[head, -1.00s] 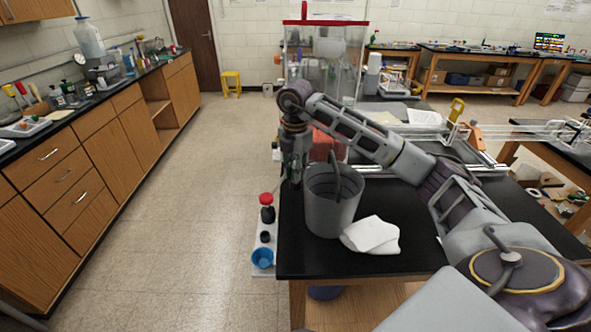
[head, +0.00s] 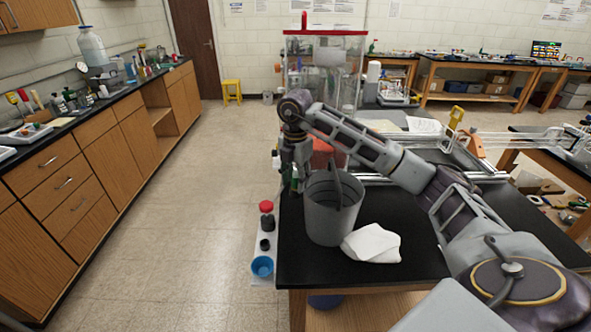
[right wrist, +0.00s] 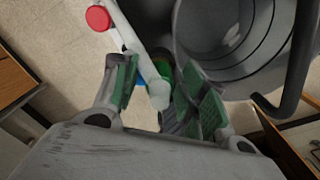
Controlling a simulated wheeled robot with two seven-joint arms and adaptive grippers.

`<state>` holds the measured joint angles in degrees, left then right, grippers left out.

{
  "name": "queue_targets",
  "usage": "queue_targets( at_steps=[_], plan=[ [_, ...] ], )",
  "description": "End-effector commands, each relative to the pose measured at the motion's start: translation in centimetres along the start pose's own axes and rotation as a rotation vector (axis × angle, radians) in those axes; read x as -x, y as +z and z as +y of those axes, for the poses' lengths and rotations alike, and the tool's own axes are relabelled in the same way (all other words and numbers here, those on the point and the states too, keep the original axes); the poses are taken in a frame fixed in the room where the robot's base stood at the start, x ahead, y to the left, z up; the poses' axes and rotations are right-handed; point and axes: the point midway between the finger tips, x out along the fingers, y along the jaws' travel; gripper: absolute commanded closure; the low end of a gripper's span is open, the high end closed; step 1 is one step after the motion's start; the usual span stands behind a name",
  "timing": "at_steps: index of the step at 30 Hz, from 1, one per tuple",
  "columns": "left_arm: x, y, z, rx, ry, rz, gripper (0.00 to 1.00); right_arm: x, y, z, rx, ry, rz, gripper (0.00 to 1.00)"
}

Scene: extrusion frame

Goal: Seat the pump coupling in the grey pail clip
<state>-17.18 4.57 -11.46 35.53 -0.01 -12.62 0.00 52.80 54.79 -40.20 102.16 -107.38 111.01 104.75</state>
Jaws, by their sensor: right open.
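The grey pail (head: 333,222) stands upright near the left edge of the black table, with its handle raised. Its open mouth also shows in the right wrist view (right wrist: 235,35). My right gripper (head: 292,185) points down just left of the pail. In the right wrist view its green-padded fingers (right wrist: 160,95) are apart. A pale rod with a rounded end (right wrist: 157,92) shows between them; I cannot tell if it is the pump coupling or whether a finger touches it. A green piece (right wrist: 134,70) is partly hidden behind it. The pail clip cannot be made out. My left gripper is out of view.
A crumpled white cloth (head: 372,243) lies right of the pail. A clear red-topped case (head: 322,75) stands behind. The floor at left is clear.

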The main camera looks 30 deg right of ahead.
Motion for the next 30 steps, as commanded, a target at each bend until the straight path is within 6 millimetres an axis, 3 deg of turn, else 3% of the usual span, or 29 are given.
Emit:
queue_targets(
  at_steps=[7, 30],
  plan=[
    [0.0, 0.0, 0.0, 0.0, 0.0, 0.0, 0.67, 1.1, 0.0, 0.1, 0.0, 0.002, 0.0, 0.58],
    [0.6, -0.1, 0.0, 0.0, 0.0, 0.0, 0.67, 7.7, 0.1, 0.1, -0.001, 0.001, -0.002, 0.58]
  ],
)
